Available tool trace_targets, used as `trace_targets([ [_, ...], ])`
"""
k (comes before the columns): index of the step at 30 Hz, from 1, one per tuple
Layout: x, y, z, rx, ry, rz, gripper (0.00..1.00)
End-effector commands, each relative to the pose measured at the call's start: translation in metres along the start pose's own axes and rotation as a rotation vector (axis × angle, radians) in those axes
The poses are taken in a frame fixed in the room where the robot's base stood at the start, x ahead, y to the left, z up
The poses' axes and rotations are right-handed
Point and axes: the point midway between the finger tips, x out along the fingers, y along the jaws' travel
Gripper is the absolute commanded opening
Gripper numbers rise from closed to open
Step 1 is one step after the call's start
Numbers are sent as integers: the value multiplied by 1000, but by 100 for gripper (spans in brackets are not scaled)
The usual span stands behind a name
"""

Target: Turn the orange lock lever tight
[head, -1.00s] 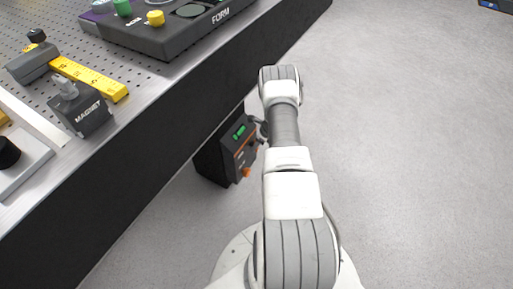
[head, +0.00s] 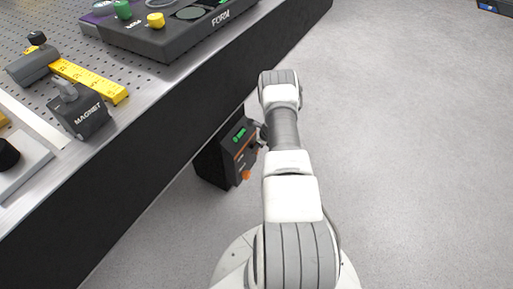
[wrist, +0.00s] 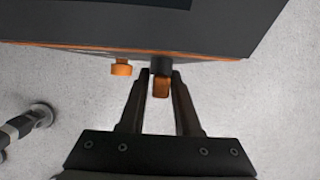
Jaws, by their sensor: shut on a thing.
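The orange lock lever (wrist: 161,87) hangs from a round black hub (wrist: 160,65) on the front of a dark box (wrist: 215,25) in the wrist view. My gripper (wrist: 161,78) has one finger on each side of the lever and is shut on it. The lever points roughly straight down in that picture. In the head view, the box (head: 243,147) with a green display stands low beside the bench, and my arm hides the lever and fingers.
A second orange knob (wrist: 121,68) sits just left of my fingers. The bench (head: 150,150) with its dark side runs along the left, carrying a magnet block (head: 82,112), a yellow ruler (head: 95,80) and a FORM instrument (head: 180,35).

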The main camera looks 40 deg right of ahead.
Motion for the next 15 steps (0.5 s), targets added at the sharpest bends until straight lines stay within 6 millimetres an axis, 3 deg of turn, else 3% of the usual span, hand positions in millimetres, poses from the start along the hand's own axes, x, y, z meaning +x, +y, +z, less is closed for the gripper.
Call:
trace_targets([
  [15, -2, 1, -1, -46, -2, -133, 0],
])
